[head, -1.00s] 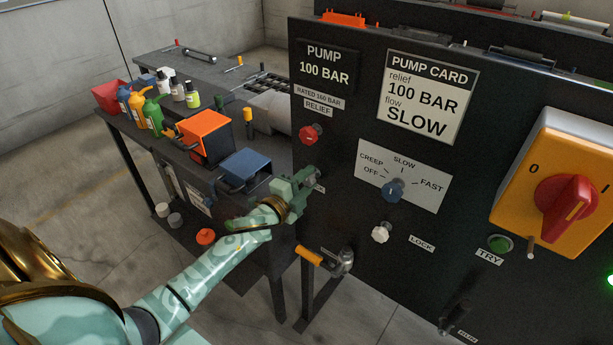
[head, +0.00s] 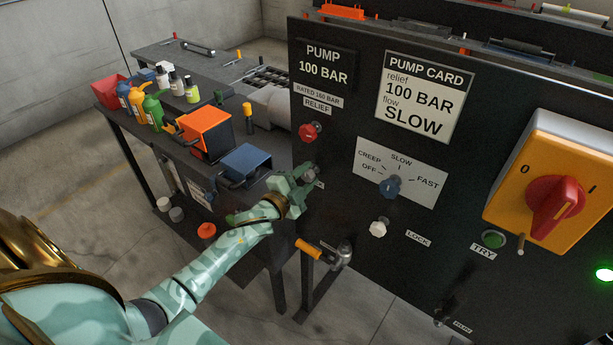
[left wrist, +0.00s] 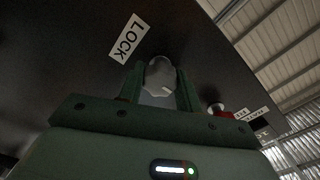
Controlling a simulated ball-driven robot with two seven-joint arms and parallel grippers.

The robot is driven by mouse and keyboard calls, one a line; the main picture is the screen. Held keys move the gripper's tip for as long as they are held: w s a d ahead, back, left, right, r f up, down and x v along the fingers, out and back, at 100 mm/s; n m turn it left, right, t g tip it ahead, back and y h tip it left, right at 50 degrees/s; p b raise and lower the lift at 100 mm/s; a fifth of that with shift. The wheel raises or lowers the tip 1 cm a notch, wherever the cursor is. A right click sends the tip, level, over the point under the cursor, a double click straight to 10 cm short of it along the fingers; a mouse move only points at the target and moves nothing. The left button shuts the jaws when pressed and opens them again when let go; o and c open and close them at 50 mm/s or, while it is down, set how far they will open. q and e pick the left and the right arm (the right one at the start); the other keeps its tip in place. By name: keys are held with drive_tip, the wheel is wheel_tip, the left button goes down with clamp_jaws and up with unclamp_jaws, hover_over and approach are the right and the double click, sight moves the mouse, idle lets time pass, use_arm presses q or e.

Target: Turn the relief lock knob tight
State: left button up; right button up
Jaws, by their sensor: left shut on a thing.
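The relief lock knob (head: 311,171) is a small grey knob on the black panel, below the red relief knob (head: 310,132) and beside a small label. My left gripper (head: 304,181) is at this knob and partly covers it. In the left wrist view, the pale grey lock knob (left wrist: 160,72) sits between the two fingers of my left gripper (left wrist: 159,88), which are shut on it. A LOCK label (left wrist: 128,38) is beside it. The knob's stem is hidden. My right gripper is not in view.
The panel also carries a blue flow knob (head: 390,187), a white lock knob (head: 378,228) and a red switch on a yellow box (head: 515,150). A bench with bottles and bins stands left.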

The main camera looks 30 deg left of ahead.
use_arm(q)
drive_tip(key=o, duration=1)
drive_tip(key=shift+a, duration=0.1)
drive_tip(key=s+a, duration=0.1)
drive_tip(key=s, duration=1.5)
drive_tip(key=shift+s, duration=0.2)
drive_tip(key=shift+a+f, duration=0.1)
drive_tip(key=shift+a, duration=0.05)
